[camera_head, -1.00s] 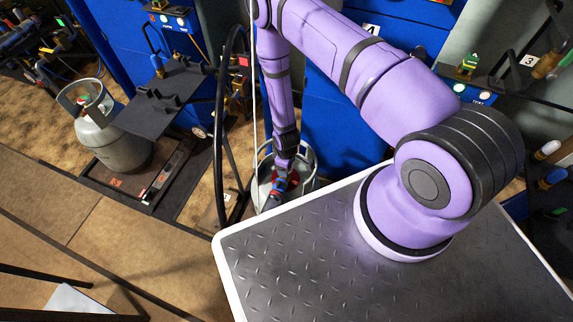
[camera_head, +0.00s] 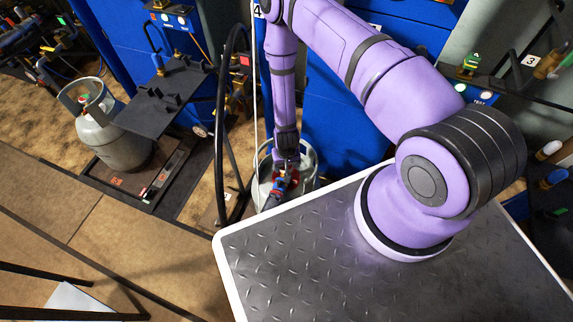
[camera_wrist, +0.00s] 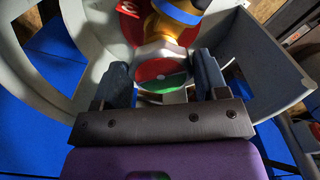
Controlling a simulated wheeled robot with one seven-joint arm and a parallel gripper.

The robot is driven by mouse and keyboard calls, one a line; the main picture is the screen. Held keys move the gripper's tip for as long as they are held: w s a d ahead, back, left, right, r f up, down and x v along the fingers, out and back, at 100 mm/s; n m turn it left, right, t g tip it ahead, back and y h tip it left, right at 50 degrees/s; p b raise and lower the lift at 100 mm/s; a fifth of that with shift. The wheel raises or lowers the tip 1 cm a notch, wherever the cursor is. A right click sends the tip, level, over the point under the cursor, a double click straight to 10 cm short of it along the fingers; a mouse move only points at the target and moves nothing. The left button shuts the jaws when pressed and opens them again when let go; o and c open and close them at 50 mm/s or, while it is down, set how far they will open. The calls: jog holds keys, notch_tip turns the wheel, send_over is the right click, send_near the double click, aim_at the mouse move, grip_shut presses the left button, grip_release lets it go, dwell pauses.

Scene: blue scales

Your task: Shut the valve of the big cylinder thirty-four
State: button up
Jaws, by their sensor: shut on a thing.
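The valve knob (camera_wrist: 163,72), with a red and green face, sits between my two fingers. My gripper (camera_wrist: 163,82) is shut on this knob, with a finger at each side. Behind the knob is a brass valve body with a blue band (camera_wrist: 178,11). A red part with a white mark (camera_wrist: 128,9) shows at the top edge. The number thirty-four is not readable.
Another grey cylinder (camera_head: 113,137) stands on a dark floor scale at the left. A dark shelf (camera_head: 165,93) juts out near it. A black hose (camera_head: 219,120) hangs just left of my forearm. Blue cabinets (camera_head: 345,130) stand close behind.

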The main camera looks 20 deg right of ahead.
jog(key=m, duration=0.4)
jog(key=shift+a, duration=0.1)
jog(key=shift+w+m, duration=0.1)
jog(key=shift+m, duration=2)
jog(key=o, duration=0.9)
notch_tip(320, 180, up, 11)
jog(key=shift+f, duration=0.1)
